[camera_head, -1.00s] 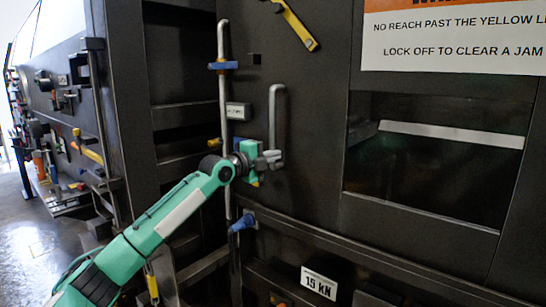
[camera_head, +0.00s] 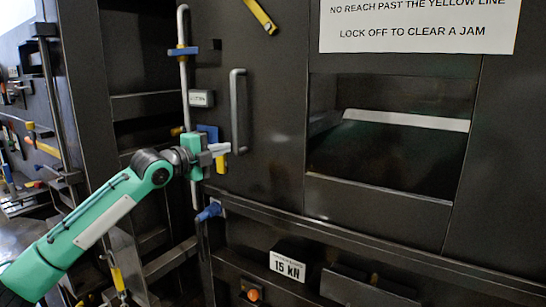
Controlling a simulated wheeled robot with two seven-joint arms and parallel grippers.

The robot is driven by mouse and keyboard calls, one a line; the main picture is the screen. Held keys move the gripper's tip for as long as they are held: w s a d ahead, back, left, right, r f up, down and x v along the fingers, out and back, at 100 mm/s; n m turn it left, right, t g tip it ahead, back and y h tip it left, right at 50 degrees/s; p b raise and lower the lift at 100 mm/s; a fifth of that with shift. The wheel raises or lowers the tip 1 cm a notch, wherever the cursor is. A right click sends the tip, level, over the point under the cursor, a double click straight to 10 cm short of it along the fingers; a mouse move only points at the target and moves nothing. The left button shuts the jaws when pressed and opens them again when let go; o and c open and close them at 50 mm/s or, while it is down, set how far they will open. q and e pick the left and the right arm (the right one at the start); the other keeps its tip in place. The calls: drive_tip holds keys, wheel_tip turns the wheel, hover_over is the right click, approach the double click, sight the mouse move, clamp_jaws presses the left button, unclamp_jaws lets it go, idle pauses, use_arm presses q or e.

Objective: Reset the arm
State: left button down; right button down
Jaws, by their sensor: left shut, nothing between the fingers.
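My left arm (camera_head: 85,225) comes in from the lower left, green and grey. Its gripper (camera_head: 222,148) is shut and empty, with its fingers pointing right. In the picture it lies just left of the lower end of a vertical grey door handle (camera_head: 238,112), on the dark door (camera_head: 270,130) of the compactor. The fingertips look close to the handle's lower end; I cannot tell whether they touch it. My right gripper is not in view.
A vertical rod (camera_head: 184,75) with blue handles stands behind my gripper. An opening (camera_head: 385,145) with a pale bar is at right, under a warning sign (camera_head: 420,22). A "15 kN" plate (camera_head: 287,266) and an orange button (camera_head: 253,294) are below. A yellow lever (camera_head: 264,17) is at the top.

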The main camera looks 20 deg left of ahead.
use_arm(q)
drive_tip(key=s+d+f+n+g, duration=0.1)
drive_tip(key=d+f+g, duration=0.1)
drive_tip(key=d+f, duration=0.5)
drive_tip(key=s+d+f+n+g, duration=0.1)
drive_tip(key=d+f, duration=0.2)
drive_tip(key=f, duration=0.8)
drive_tip(key=s+d+f+n+g+y, duration=0.1)
drive_tip(key=s+d+f+n+g, duration=0.1)
drive_tip(key=s+d+f, duration=0.5)
drive_tip(key=s+f+n+g, duration=0.2)
drive_tip(key=s+f+n, duration=0.15)
drive_tip(key=f, duration=0.65)
drive_tip(key=s+a+f+n+g+y, duration=0.15)
drive_tip(key=s+f+n, duration=0.3)
drive_tip(key=s, duration=0.65)
drive_tip(key=s+f+n+g+y, duration=0.2)
drive_tip(key=s+f+n+g, duration=0.15)
drive_tip(key=s+f, duration=0.45)
drive_tip(key=s+f+n+g+y, duration=0.1)
drive_tip(key=s+f+n+y, duration=0.3)
drive_tip(key=s, duration=0.9)
wheel_tip(320, 180, down, 29)
drive_tip(key=g+h, duration=0.2)
drive_tip(key=s+a+f, duration=0.2)
drive_tip(key=s+f, duration=0.8)
drive_tip(key=s+a+f, duration=0.1)
drive_tip(key=s+f, duration=0.9)
drive_tip(key=shift+a+f+g, duration=0.35)
drive_tip(key=shift+g, duration=0.05)
